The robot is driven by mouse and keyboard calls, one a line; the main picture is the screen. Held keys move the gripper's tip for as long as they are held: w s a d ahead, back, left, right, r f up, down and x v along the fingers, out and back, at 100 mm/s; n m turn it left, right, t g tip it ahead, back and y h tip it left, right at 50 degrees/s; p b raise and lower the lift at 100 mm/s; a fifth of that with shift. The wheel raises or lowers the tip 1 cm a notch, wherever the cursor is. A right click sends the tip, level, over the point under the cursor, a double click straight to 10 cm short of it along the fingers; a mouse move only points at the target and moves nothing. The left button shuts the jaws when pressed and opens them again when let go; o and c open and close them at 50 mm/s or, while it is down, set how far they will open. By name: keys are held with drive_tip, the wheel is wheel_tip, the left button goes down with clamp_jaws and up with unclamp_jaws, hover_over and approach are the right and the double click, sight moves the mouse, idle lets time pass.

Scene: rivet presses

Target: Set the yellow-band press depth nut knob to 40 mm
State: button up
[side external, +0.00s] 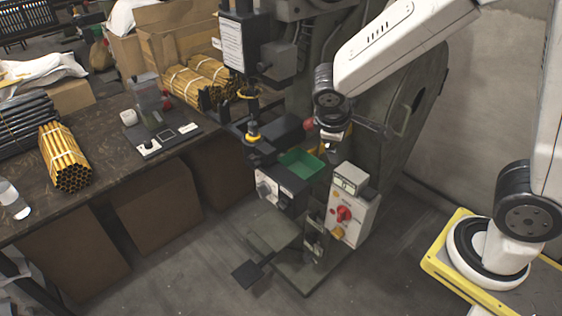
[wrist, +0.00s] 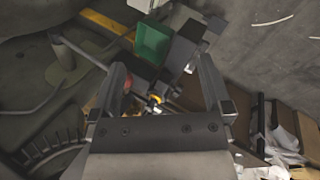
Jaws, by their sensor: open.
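The press (side external: 305,65) is a dark machine in the middle of the side view. A yellow band (side external: 253,138) rings its narrow vertical spindle, below a dark head with a white label. I cannot tell the depth nut knob apart for certain, nor read any depth scale. In the wrist view a small yellow ring (wrist: 156,99) shows in the gap between my fingers, apart from them. My gripper (wrist: 163,72) is open and empty. In the side view it is beside the press column, right of the spindle, partly lost against the dark machine.
A control box (side external: 354,205) with a display, a red knob and an orange knob stands below. A green bin (side external: 301,162) and a red ball (side external: 310,124) are close to my gripper. The workbench (side external: 95,190) at left carries tube bundles and boxes.

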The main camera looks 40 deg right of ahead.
drive_tip(key=w+a+r+n+t+h, duration=0.1)
drive_tip(key=w+a+n+t+h, duration=0.25)
drive_tip(key=w+a+t, duration=0.35)
drive_tip(key=w+a+n+t+h, duration=0.3)
drive_tip(key=w+a+n, duration=0.1)
drive_tip(key=w, duration=0.5)
approach(261, 193)
drive_tip(key=x, duration=0.2)
drive_tip(key=shift+w+d+r+m+g, duration=0.1)
drive_tip(key=shift+w+r+m+g, duration=0.1)
drive_tip(key=shift+r+m+g, duration=0.1)
drive_tip(key=shift+x, duration=3.95)
drive_tip(key=shift+f, duration=0.15)
drive_tip(key=c, duration=1.2)
